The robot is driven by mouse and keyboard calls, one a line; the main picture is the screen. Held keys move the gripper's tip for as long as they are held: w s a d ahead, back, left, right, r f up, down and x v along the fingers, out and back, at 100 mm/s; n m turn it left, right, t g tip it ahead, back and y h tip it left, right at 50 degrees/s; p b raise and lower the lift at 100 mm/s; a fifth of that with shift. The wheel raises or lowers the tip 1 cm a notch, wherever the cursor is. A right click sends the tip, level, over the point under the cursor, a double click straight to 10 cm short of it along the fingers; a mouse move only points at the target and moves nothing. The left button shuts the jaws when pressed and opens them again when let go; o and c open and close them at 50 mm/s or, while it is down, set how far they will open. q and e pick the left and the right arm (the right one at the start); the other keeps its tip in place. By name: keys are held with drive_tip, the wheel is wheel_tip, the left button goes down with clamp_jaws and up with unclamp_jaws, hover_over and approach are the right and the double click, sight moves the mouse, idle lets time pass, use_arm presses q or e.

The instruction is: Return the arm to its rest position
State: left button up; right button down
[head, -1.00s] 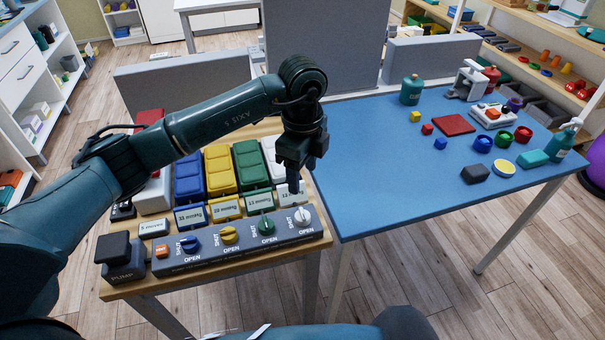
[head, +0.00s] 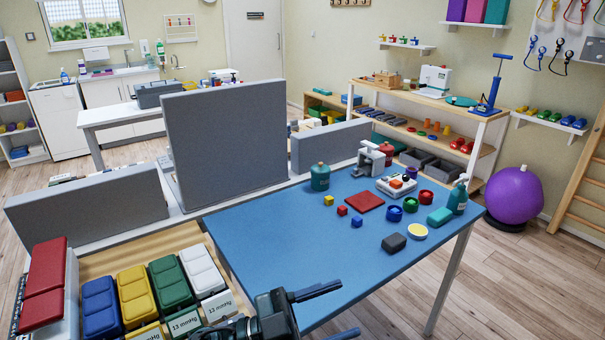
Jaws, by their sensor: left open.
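My left gripper (head: 342,309) is at the bottom edge of the head view, right of the coloured pads. Its two dark blue fingers point right and stand apart, with nothing seen between them. Its dark wrist (head: 275,315) shows, but most of the left arm is below the picture. The fingers overlap the near edge of the blue table (head: 290,235) in the picture; I cannot tell their height over it. My right gripper is not in view.
Red (head: 45,275), blue (head: 100,305), yellow (head: 135,297), green (head: 171,284) and white (head: 201,270) pads stand on a wooden bench at left. Grey partitions (head: 225,130) stand behind. Small blocks, a green bottle (head: 319,177) and a clamp (head: 371,158) occupy the blue table's far side.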

use_arm(q)
drive_tip(key=w+a+f+n+t+y, duration=0.2)
drive_tip(key=a+f+n+t+y, duration=0.95)
drive_tip(key=n, duration=0.35)
drive_tip(key=s+a+f+n+g+y, duration=0.1)
drive_tip(key=s+a+f+g+y, duration=0.1)
drive_tip(key=s+f, duration=0.3)
drive_tip(key=s+a+f+n+g+y, duration=0.1)
drive_tip(key=s+a+f+g+y, duration=0.2)
drive_tip(key=f, duration=0.6)
drive_tip(key=s+a+y, duration=0.1)
drive_tip(key=s+a, duration=0.1)
drive_tip(key=s, duration=0.1)
drive_tip(key=shift+s+a+g, duration=0.25)
drive_tip(key=shift+a+g, duration=0.05)
drive_tip(key=shift+g, duration=0.05)
